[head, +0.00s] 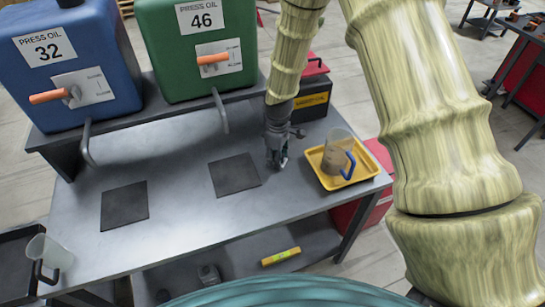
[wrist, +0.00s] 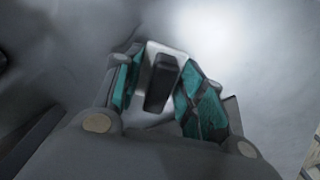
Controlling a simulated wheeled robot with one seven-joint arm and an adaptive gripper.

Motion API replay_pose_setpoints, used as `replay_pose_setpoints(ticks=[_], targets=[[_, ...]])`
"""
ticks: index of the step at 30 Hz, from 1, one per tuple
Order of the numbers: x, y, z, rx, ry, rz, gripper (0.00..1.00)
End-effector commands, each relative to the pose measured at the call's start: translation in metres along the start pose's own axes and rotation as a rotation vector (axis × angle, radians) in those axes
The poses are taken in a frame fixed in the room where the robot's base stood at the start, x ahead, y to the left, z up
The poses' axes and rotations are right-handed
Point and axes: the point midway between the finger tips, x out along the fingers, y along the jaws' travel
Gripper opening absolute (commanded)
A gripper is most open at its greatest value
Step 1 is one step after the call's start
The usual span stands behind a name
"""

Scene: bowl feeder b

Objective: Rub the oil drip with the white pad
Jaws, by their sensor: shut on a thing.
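My gripper (head: 276,157) points down at the grey bench top, between a dark square mat and the yellow tray. In the wrist view my gripper (wrist: 160,92) has its teal fingers on either side of the black handle (wrist: 161,82) of the white pad (wrist: 164,50). It is shut on that handle. The pad is at or just above the bench; I cannot tell whether it touches. In the head view the pad is mostly hidden by the gripper. I cannot make out the oil drip in either view.
A yellow tray (head: 371,175) holds a clear jug (head: 337,151) with a blue handle, right of my gripper. Two dark mats (head: 234,174) (head: 124,206) lie leftward. Blue (head: 65,62) and green (head: 197,50) oil tanks stand behind. A black-and-red box (head: 313,97) stands behind my gripper.

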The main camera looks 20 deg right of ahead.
Motion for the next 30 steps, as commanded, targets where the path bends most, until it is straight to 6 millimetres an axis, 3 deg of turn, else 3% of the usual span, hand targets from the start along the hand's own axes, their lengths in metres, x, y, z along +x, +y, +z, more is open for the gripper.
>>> replay_pose_setpoints(ticks=[30], targets=[[0.002,0.032,0.035,0.001,-0.003,-0.002,0.17]])
